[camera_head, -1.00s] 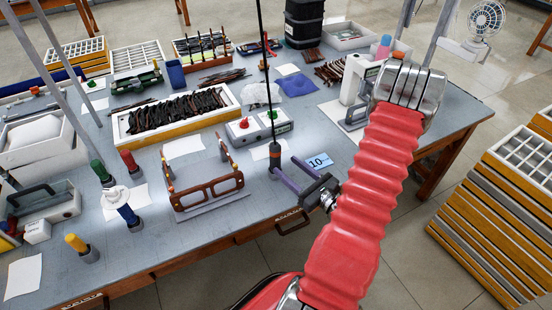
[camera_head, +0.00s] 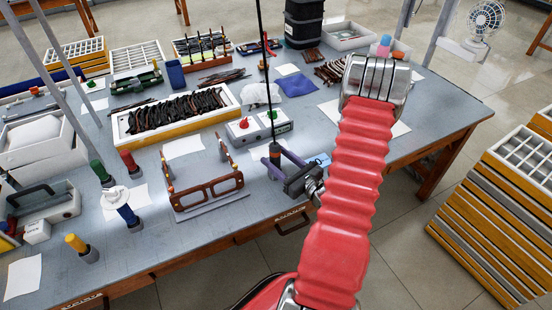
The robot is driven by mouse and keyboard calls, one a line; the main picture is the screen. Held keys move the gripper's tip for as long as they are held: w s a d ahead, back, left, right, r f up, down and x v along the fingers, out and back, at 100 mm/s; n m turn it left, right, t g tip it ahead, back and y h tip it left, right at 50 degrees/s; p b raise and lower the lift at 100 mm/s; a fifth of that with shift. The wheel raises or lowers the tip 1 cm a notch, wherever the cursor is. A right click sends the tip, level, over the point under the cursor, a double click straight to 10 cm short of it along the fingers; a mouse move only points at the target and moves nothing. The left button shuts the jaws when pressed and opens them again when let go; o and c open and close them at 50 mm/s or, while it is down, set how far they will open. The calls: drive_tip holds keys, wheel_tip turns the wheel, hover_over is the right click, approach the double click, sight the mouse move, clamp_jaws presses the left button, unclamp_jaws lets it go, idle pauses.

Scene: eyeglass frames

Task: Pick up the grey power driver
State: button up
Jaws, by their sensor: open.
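The grey power driver (camera_head: 274,150) hangs upright on a thin black line above the front of the blue-grey table (camera_head: 235,222), with an orange band around its upper part. My gripper (camera_head: 276,156) comes in from the right with its two purple-grey fingers open. The fingers reach the driver, and its lower body seems to lie between them. I cannot tell whether they touch it. The lower end of the driver is partly hidden by the gripper.
A brown eyeglass frame (camera_head: 209,193) stands on a grey plate left of the gripper. A white box with red and green knobs (camera_head: 257,125) sits just behind. Green, red, blue and yellow (camera_head: 76,243) handled tools stand at the left. The front middle is bare.

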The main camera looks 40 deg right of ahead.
drive_tip(key=shift+w+r, duration=0.1)
drive_tip(key=shift+w, duration=2.45)
drive_tip(key=shift+c, duration=0.2)
clamp_jaws()
